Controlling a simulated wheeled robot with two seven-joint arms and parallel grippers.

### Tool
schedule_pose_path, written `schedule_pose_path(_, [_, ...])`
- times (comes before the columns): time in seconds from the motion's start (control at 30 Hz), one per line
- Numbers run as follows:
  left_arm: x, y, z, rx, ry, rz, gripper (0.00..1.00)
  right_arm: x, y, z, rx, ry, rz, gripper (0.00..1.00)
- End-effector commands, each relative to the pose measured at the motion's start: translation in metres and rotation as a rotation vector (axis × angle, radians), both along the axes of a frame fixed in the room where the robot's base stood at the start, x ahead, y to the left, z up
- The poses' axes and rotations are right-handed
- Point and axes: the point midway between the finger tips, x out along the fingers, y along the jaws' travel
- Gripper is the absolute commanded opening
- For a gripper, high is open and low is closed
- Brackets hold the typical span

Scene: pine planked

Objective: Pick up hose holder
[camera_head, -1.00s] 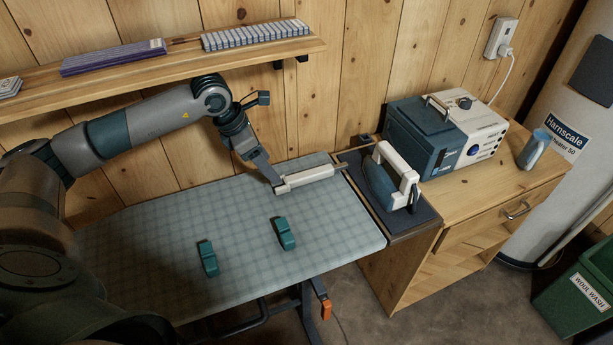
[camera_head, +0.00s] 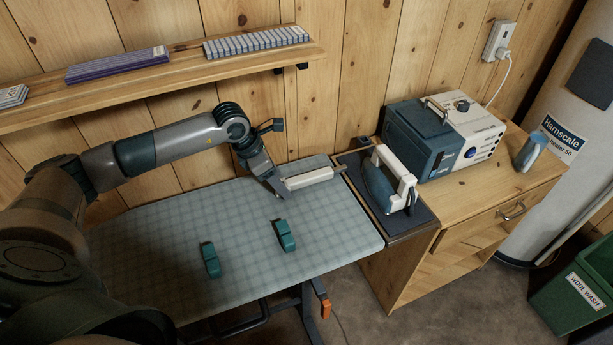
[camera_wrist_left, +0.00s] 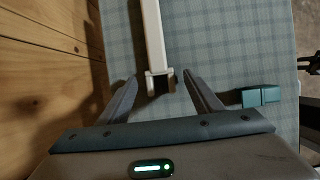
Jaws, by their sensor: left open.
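The likely hose holder is a long pale bar (camera_head: 308,178) at the back right of the ironing board. Its near end shows a dark block. In the left wrist view the bar (camera_wrist_left: 154,35) runs from the top edge down to between my fingers, with a gap on each side. My left gripper (camera_head: 279,191) is open at the bar's near end; its two fingers (camera_wrist_left: 160,80) straddle that end without gripping it. I cannot tell the bar's height above the board.
Two teal blocks (camera_head: 285,235) (camera_head: 210,260) sit on the checked ironing board (camera_head: 160,235). An iron (camera_head: 390,182) stands on a dark pad to the right. A blue-white machine (camera_head: 445,135) stands on the wooden cabinet. A shelf (camera_head: 170,82) overhangs the back.

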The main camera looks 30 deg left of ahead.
Motion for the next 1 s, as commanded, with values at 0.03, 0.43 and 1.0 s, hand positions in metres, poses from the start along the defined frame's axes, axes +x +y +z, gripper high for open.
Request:
schedule_pose_path(0.03, [0.0010, -0.0009, -0.0027, 0.000, 0.001, 0.001, 0.59, 0.0001, 0.0001, 0.0032, 0.000, 0.000, 0.000, 0.31])
schedule_pose_path(0.43, [0.0026, -0.0021, -0.0087, 0.001, -0.001, -0.001, 0.59, 0.0002, 0.0015, 0.0030, 0.001, -0.001, -0.001, 0.31])
schedule_pose_path(1.0, [0.0026, -0.0020, -0.0082, 0.000, -0.001, 0.000, 0.10, 0.0004, 0.0041, 0.0031, 0.004, 0.000, -0.002, 0.31])
